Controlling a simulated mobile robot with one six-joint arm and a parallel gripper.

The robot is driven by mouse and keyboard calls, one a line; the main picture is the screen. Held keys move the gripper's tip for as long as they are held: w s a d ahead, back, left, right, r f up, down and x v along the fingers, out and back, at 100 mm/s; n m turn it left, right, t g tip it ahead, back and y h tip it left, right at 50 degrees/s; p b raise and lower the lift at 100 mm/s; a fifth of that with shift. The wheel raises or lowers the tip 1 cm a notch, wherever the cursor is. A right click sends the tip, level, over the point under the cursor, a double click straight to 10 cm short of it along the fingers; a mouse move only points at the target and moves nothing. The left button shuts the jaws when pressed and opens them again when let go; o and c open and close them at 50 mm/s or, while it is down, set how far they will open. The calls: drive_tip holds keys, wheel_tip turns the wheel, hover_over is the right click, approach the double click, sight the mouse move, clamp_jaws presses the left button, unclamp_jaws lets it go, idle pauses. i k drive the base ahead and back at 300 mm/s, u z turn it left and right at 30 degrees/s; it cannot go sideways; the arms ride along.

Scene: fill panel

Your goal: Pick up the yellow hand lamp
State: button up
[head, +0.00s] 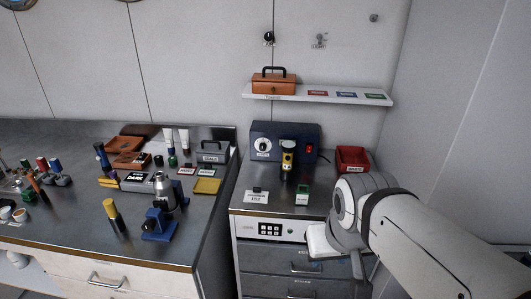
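A small upright object with a yellow body and dark parts (288,158) stands on the right cabinet top, in front of the dark blue machine. It may be the yellow hand lamp, but it is too small to be sure. Another upright object with a yellow upper part and dark lower part (111,214) stands near the front of the left bench. My arm comes in from the lower right and bends in front of the right cabinet. I cannot make out my gripper's fingers. Neither yellow object is touched by any visible part of my arm.
The blue machine (265,132) stands against the wall, with a red bin (352,158) to its right. A label card (256,197) and a small green-and-white box (302,196) lie in front. A shelf (330,97) hangs above. The left bench is crowded; a gap separates it from the cabinet.

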sight(288, 146)
drive_tip(key=z, duration=0.05)
drive_tip(key=i, duration=1)
drive_tip(key=u, duration=0.05)
